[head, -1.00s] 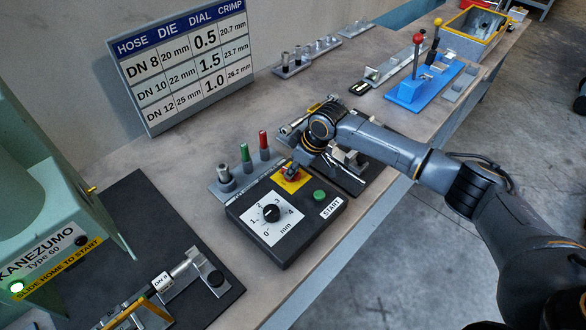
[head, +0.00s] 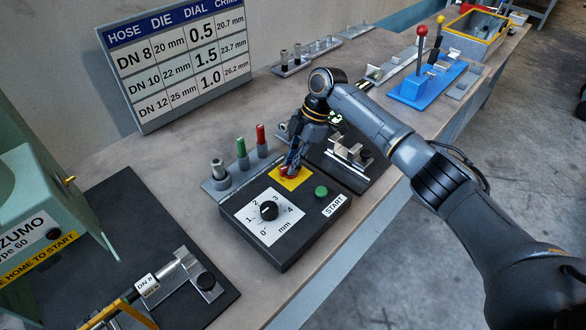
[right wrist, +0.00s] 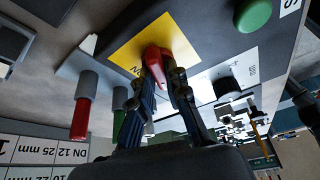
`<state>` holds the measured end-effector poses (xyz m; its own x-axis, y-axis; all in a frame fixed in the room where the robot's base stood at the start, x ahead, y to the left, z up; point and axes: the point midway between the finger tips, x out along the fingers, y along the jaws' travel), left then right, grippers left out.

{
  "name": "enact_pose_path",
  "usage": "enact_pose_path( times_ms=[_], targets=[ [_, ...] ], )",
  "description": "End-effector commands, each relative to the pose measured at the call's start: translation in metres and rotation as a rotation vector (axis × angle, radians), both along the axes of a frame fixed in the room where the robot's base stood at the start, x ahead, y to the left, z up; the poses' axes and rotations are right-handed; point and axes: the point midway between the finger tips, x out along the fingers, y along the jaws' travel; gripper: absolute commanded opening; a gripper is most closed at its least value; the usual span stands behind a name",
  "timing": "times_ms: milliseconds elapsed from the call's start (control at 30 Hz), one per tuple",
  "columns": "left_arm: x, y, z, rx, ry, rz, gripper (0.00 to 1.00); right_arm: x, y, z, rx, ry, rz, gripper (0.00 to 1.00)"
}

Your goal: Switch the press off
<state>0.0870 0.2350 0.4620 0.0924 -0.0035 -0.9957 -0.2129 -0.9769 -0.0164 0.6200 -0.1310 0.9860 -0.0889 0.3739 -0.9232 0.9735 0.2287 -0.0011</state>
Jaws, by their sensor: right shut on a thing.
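The black control box (head: 300,230) lies on the bench with a yellow plate (head: 297,182) at its far corner. A red knob (right wrist: 157,60) sits on that plate, mostly covered by my fingers in the head view. My right gripper (head: 289,168) reaches down to the plate and is shut on the red knob; the right wrist view shows a finger on each side of it. The pale green press (head: 35,180) stands at the left edge, partly cut off, and its lamp is out of view. My left gripper is not in view.
The box carries a dial (head: 268,210) and a green START button (head: 321,191). A rack with red and green pins (head: 241,155) stands just left of my gripper. A metal fixture (head: 348,155) lies to the right, with a blue lever stand (head: 425,85) beyond.

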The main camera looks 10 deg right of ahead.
Motion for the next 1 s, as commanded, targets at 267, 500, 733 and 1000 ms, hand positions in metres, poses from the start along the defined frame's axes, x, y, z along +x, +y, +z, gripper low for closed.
enact_pose_path(
  times_ms=[267, 500, 733, 1000],
  targets=[
    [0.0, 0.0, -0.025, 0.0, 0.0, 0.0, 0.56, 0.001, 0.002, -0.003, 0.001, -0.001, 0.211, 0.0],
    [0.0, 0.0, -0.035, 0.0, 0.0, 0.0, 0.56, 0.002, 0.002, -0.002, 0.0, -0.001, 0.321, 0.0],
    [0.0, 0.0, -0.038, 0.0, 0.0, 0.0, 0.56, 0.002, 0.002, -0.001, 0.0, -0.002, 0.365, 0.0],
    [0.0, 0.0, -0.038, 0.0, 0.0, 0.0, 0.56, 0.002, 0.002, -0.001, 0.0, -0.001, 0.373, 0.0]
  ],
)
